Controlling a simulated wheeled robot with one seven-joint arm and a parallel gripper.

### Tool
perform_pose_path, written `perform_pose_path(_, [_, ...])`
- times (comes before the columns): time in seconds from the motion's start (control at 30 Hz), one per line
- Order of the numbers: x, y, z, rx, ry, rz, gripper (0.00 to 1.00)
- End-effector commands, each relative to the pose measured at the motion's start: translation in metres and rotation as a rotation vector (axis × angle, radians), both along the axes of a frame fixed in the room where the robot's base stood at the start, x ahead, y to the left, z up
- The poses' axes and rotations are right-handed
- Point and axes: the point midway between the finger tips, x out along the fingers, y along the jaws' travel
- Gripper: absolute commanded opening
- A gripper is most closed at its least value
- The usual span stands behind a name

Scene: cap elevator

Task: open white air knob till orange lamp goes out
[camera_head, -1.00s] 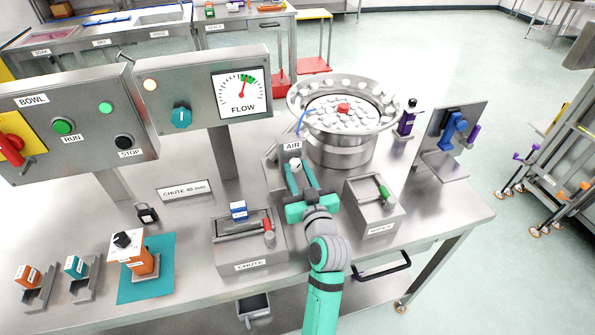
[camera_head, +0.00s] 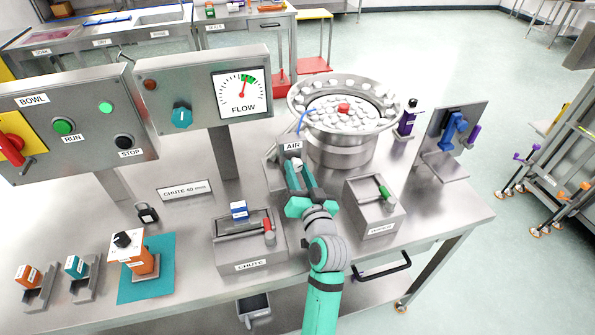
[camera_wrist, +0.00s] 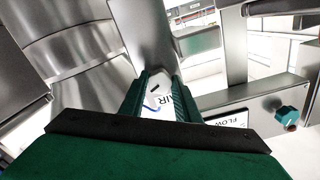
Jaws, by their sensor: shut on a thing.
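The white air knob (camera_head: 297,162) sits below the AIR label (camera_head: 292,145) on a grey metal post in front of the bowl. My gripper (camera_head: 299,170) is shut on the knob. In the wrist view the knob (camera_wrist: 155,88) shows between my two green fingers, with a dark mark on its face, and the fingers hide its sides. The lamp (camera_head: 150,85) at the upper left of the flow panel is dark reddish brown and unlit. The flow gauge needle (camera_head: 243,85) points up near the green band.
The bowl (camera_head: 343,118) full of white caps stands just behind the post. The grey box with a green handle (camera_head: 376,205) is close right of my arm, and the chute box (camera_head: 248,243) is close left. The flow panel (camera_head: 170,70) stands left of the post.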

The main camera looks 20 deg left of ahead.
Motion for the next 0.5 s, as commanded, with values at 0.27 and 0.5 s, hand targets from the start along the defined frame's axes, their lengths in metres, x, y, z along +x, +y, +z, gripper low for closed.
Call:
perform_pose_path(0.27, [-0.0005, -0.0001, -0.001, 0.095, 0.067, 0.0, 0.07])
perform_pose_path(0.5, [-0.0007, 0.0, -0.0012, 0.121, 0.085, 0.0, 0.07])
